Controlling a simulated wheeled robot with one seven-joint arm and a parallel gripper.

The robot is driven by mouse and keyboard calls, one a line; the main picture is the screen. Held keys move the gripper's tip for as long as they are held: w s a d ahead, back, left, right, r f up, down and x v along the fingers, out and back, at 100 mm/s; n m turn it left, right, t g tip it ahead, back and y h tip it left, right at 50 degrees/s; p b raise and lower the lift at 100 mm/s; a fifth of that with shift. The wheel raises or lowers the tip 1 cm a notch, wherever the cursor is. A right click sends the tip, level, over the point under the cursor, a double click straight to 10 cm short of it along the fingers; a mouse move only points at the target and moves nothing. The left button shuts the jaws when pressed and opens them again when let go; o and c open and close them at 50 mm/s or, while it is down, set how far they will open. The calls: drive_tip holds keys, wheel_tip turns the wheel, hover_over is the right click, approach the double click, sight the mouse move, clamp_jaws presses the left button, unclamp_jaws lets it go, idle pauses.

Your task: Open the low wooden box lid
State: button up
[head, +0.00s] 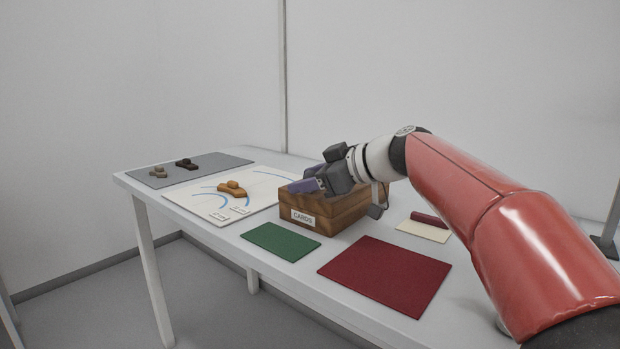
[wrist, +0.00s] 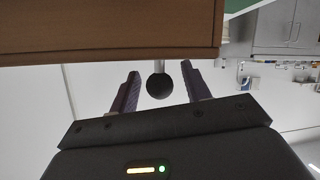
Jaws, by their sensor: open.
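The low wooden box (head: 345,213) stands on the table with a white "CARDS" label on its front. Its lid looks shut, though my gripper (head: 308,184) hides part of the top in the head view. In the wrist view the wooden face (wrist: 110,35) fills the upper part. A round black knob (wrist: 159,87) on a thin pale stem shows below this face. My gripper also shows there (wrist: 160,78), open, with one purple finger on each side of the knob and a visible gap to each. Nothing is held.
A green mat (head: 281,241) lies in front of the box and a dark red mat (head: 387,275) at its front right. A cream card (head: 423,231) and a dark red bar (head: 430,219) lie to the right. Orange sherds (head: 232,189) sit on a white board (head: 190,198) to the left.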

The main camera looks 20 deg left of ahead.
clamp_jaws()
drive_tip(key=shift+r, duration=0.1)
